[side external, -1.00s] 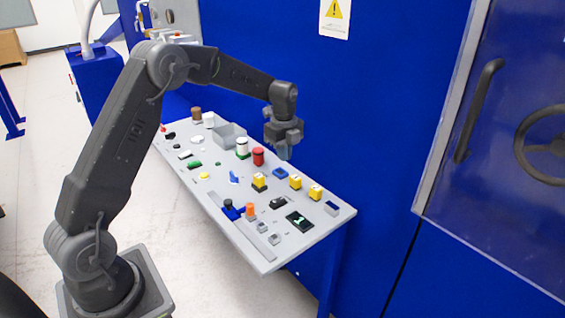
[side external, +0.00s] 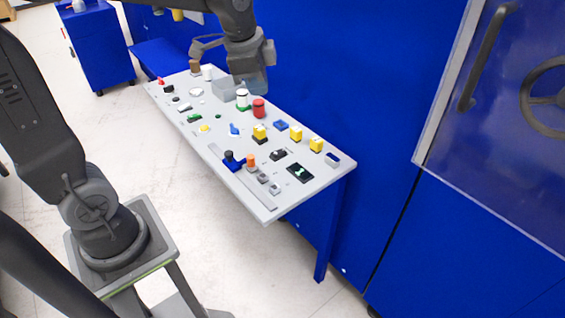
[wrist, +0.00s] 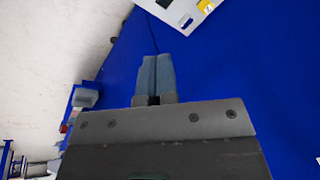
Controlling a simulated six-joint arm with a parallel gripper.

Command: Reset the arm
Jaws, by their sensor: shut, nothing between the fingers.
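My gripper (side external: 255,84) is high over the far part of the grey panel table (side external: 196,130) in the side view, near the blue wall. Its bluish fingers hang in front of or beside a grey bin (side external: 224,89); their exact height above it I cannot tell. In the wrist view my gripper (wrist: 157,62) shows its two fingers together with nothing between them. Beyond them is blue surface, and a corner of the panel table (wrist: 160,6) shows at the top.
A white-topped cylinder (side external: 242,98) and a red one (side external: 259,108) stand near the bin. Yellow blocks (side external: 296,133), a blue joystick block (side external: 232,162) and small parts cover the table. A blue wall (side external: 370,90) stands behind it. A blue cabinet (side external: 98,48) is at far left.

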